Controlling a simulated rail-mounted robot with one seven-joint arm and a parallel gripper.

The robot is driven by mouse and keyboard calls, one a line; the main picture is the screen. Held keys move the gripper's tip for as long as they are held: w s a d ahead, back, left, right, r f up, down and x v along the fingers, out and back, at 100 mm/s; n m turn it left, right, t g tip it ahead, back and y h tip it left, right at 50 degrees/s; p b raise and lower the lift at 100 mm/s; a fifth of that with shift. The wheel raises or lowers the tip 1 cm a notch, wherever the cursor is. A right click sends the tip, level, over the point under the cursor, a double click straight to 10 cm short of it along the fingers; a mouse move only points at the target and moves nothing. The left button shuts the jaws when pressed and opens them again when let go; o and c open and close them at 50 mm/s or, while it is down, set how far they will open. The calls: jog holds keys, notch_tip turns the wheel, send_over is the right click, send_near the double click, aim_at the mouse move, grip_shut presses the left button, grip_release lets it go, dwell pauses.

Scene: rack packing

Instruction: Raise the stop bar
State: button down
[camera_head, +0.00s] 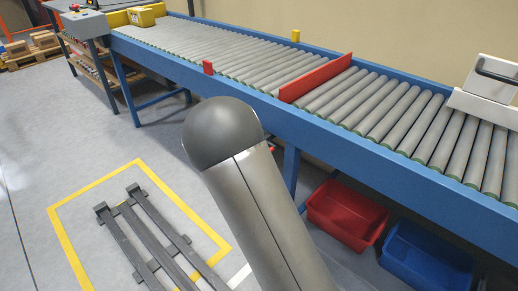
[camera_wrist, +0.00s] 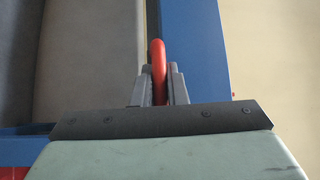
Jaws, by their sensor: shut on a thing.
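The red stop bar (camera_head: 318,78) lies across the grey rollers of the conveyor in the head view and stands up above them. In the wrist view my gripper (camera_wrist: 159,86) has its two grey fingers on either side of a red rounded handle (camera_wrist: 157,52) and is shut on it. The handle is beside the blue conveyor rail (camera_wrist: 188,45). In the head view my arm hides the gripper and most of what it holds. A small red piece (camera_head: 272,150) shows at the arm's right edge, below the rail; I cannot tell whether it is the handle.
A white unit (camera_head: 489,90) with a black handle stands at the right. Red (camera_head: 346,214) and blue (camera_head: 425,263) bins sit below. A dark pallet-like frame (camera_head: 150,240) lies on the floor.

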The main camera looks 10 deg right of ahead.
jog(key=shift+r, duration=0.35)
